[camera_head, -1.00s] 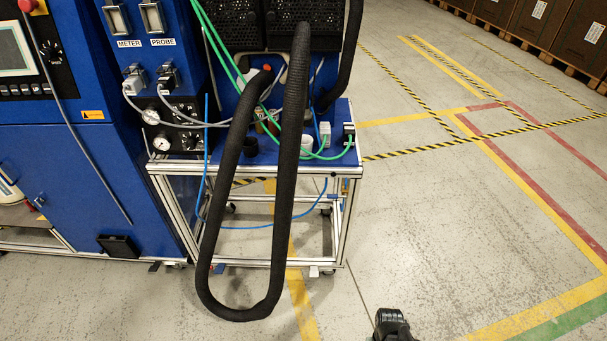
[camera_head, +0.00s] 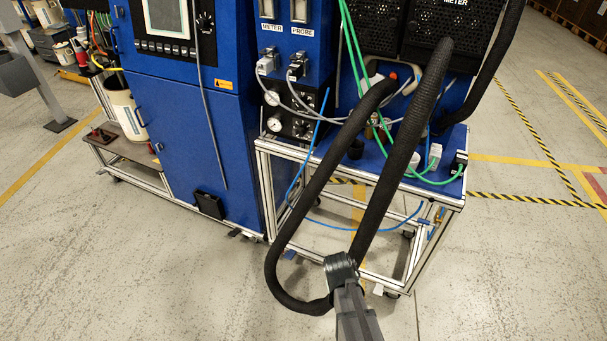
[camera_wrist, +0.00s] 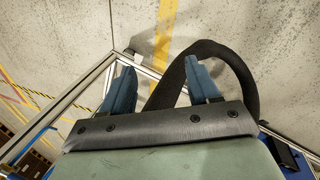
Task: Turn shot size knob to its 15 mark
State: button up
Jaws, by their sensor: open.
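I cannot single out the shot size knob; no knob marking or 15 mark is legible. In the head view, a dark round knob (camera_head: 205,23) sits beside the screen on the blue cabinet. A black panel (camera_head: 289,118) with gauges and small dark controls sits lower, left of the hoses. My gripper (camera_wrist: 158,66) is open and empty in the wrist view, its two blue fingers spread. A black hose loop and floor show beyond them. In the head view my arm's end reaches up from the bottom, in front of the hose, well below and apart from both panels.
A thick black hose (camera_head: 385,180) loops down in front of the metal-framed cart (camera_head: 455,203). Green tubes and grey cables hang near the panel. A white bucket (camera_head: 128,113) stands at the left. Open floor lies in front and to the right.

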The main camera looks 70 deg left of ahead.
jog(key=s+a+r+n+t+y, duration=0.1)
jog(key=s+a+r+n, duration=0.1)
jog(key=s+a+r, duration=0.45)
jog(key=s+a+r+n+t+y, duration=0.1)
jog(key=a+r+n+t+y, duration=0.15)
jog(key=a, duration=0.65)
jog(key=n+t+y, duration=0.8)
jog(key=n+y, duration=0.1)
jog(key=n, duration=0.5)
send_near(298, 107)
jog(key=x, duration=0.9)
jog(key=shift+c, duration=0.3)
